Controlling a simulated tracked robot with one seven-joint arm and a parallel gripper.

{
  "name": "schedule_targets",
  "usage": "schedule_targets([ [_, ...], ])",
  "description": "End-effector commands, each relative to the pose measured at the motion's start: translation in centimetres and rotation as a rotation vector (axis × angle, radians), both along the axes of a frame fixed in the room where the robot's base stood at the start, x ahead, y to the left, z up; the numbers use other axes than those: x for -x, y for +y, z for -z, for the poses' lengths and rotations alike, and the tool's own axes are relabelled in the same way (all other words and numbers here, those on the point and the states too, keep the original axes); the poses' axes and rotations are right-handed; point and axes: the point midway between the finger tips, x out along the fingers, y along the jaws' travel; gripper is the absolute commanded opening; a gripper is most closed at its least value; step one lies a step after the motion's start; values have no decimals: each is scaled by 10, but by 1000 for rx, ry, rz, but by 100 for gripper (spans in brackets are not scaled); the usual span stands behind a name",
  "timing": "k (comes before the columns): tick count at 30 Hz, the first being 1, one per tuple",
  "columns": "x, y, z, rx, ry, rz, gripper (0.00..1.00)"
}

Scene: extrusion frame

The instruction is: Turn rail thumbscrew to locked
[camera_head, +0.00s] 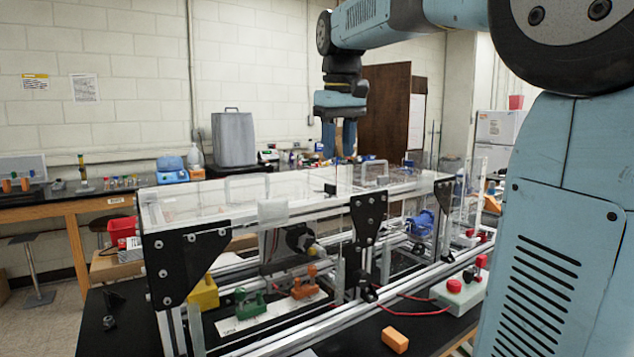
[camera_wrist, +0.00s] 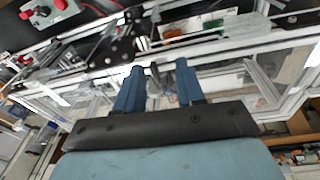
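My gripper (camera_head: 340,142) hangs fingers-down above the extrusion frame (camera_head: 400,190), near its clear top panels. In the wrist view, the two blue fingers (camera_wrist: 160,74) stand apart with nothing between them. A black round knob (camera_head: 299,238) with a yellowish tip sits inside the frame, below and left of my gripper. Another small black knob (camera_head: 368,293) is low on the front rail, below the middle black bracket (camera_head: 368,220). I cannot tell which knob is the rail thumbscrew, or whether it is locked. My gripper touches neither knob.
Green (camera_head: 249,304) and orange (camera_head: 305,282) blocks sit inside the frame. A red-topped control box (camera_head: 460,292) with a red cable and an orange block (camera_head: 395,340) lie in front. The frame's clear panels and metal bars surround the inside space.

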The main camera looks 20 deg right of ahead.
Motion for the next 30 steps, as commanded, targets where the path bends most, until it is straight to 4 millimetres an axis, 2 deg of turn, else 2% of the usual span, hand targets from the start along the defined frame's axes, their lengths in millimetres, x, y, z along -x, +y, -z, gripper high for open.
schedule_targets([
  [1, -17, -1, -8, -2, 23, -14, 38],
  [6, -55, -5, -29, -10, 90, -56, 38],
  [12, -79, -10, -40, -21, 136, -85, 38],
  [16, -84, -11, -41, -23, 148, -92, 38],
  [20, -84, -11, -32, -23, 149, -93, 38],
  [23, -83, -11, -18, -23, 149, -93, 38],
  [30, -83, -11, 25, -23, 150, -92, 38],
])
